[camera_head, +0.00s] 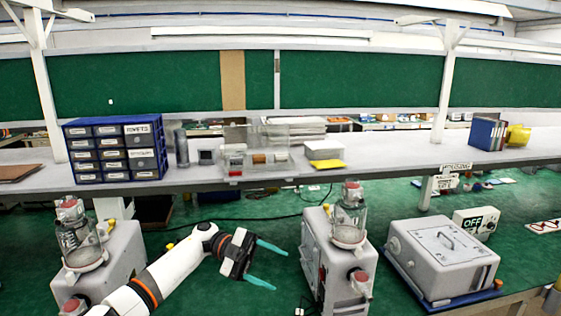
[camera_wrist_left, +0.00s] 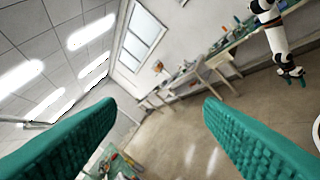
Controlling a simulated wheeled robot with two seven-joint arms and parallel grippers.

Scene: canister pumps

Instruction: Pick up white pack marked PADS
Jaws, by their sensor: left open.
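I cannot make out the PADS marking on anything in view. A white box-shaped pack (camera_head: 323,150) lies on the shelf right of centre, with a yellow piece at its lower edge, but I see no readable word on it. My left gripper (camera_head: 266,264) is open and empty, between the two canister pumps and well below the shelf. Its teal fingers also stand wide apart in the left wrist view (camera_wrist_left: 160,110), with nothing between them. A white arm with a small teal gripper (camera_wrist_left: 291,75) shows at the right of that view, probably my right; its jaw state is unclear.
A pump with a glass canister (camera_head: 88,255) stands at left, another (camera_head: 340,255) right of my gripper. A grey lidded case (camera_head: 443,260) sits at right near a panel reading OFF (camera_head: 476,222). Blue drawers (camera_head: 116,148) and clear bins (camera_head: 262,165) stand on the shelf (camera_head: 400,150).

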